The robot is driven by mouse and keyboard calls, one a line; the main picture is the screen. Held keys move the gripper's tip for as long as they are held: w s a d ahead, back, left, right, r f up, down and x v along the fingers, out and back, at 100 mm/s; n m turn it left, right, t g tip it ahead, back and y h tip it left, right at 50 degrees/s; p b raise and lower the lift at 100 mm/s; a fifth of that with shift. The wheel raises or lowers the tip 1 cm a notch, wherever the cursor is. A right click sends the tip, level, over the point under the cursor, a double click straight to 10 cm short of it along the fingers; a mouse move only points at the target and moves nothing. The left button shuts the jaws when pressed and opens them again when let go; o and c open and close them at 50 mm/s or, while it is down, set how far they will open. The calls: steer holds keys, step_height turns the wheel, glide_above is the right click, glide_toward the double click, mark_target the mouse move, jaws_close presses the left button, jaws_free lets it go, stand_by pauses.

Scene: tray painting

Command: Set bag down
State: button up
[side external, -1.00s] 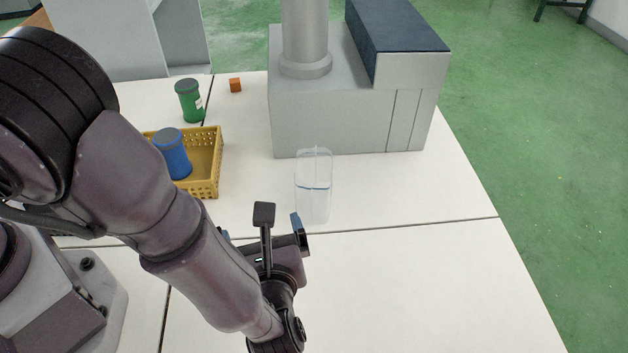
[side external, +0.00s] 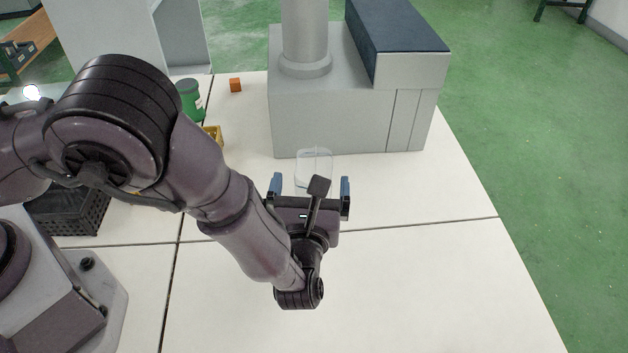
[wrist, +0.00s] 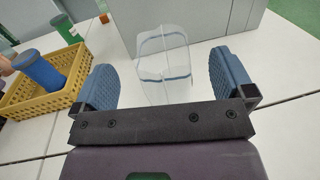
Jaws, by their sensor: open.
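The clear bag (side external: 315,160) stands upright on the white table in front of the grey machine, with its lower part hidden behind my gripper in the side view. In the wrist view the bag (wrist: 165,62) is see-through with a blue line across it. My gripper (side external: 311,186) is open, with its blue fingers spread wide. In the wrist view the bag stands ahead of and between the two fingers (wrist: 172,82), and I see no finger touching it.
A yellow basket (wrist: 45,103) with a blue canister (wrist: 36,70) is at the left; a green canister (side external: 189,98) and orange cube (side external: 235,85) are behind. A black crate (side external: 75,212) stands left. The grey machine (side external: 345,120) blocks the back. The right table is clear.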

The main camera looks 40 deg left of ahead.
mark_target(314, 169)
steer(key=x, duration=0.4)
steer(key=shift+w+a+f, duration=0.1)
steer(key=shift+w, duration=0.1)
steer(key=c, duration=1.1)
